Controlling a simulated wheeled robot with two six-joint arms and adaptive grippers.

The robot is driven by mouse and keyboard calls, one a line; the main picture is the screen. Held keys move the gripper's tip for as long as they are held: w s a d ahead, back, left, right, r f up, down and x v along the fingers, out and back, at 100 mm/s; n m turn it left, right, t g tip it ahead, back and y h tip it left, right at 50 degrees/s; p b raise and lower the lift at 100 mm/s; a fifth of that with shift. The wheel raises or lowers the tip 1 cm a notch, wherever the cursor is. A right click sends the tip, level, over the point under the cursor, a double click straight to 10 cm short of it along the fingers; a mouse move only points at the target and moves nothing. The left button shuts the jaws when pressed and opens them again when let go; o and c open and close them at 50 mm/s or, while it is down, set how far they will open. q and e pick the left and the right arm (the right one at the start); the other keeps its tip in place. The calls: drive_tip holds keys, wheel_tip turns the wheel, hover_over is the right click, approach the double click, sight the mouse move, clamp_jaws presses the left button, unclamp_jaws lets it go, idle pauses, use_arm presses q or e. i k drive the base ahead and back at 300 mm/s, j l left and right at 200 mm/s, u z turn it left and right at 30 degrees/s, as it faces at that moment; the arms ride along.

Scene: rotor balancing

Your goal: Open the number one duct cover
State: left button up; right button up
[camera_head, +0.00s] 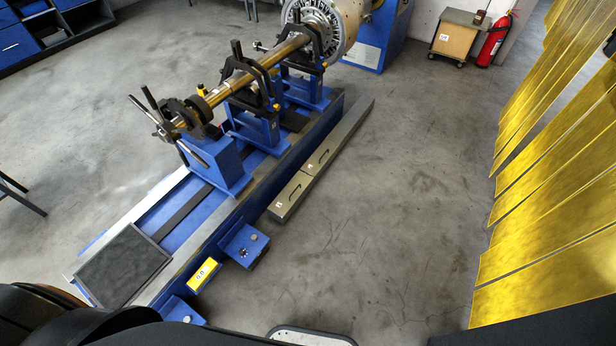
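A long grey floor duct (348,124) runs along the right side of the blue balancing machine. Two lighter covers with dark handles lie on its near part: a nearer cover (284,203) at the duct's near end and a farther cover (322,157) just beyond it. Both look shut and flat. Each bears a small pale mark, too small to read, so I cannot tell which one is number one. Neither of my grippers shows in the head view; only dark parts, probably of my own body, show along the bottom edge.
The blue machine bed (262,175) carries a brass-coloured shaft (283,52) on stands. Small blue boxes (245,244) and a yellow label (204,275) sit at its near side. Yellow strip curtains (550,200) hang at right. The floor (400,200) right of the duct is clear.

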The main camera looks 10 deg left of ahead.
sight(283, 203)
drive_tip(key=i+l+z, duration=0.1)
drive_tip(key=i, duration=0.5)
drive_tip(key=i+l+z, duration=0.1)
drive_tip(key=i, duration=0.45)
drive_tip(key=i+l+u, duration=0.1)
drive_tip(key=i+u, duration=0.15)
drive_tip(key=u, duration=0.15)
drive_tip(key=i+l+u, duration=0.2)
drive_tip(key=u, duration=0.25)
drive_tip(key=i+l+u, duration=0.25)
drive_tip(key=u, duration=0.15)
drive_tip(key=i+l+u, duration=0.15)
drive_tip(key=l+u, duration=0.25)
drive_tip(key=i+l+u, duration=0.1)
drive_tip(key=l+u, duration=0.3)
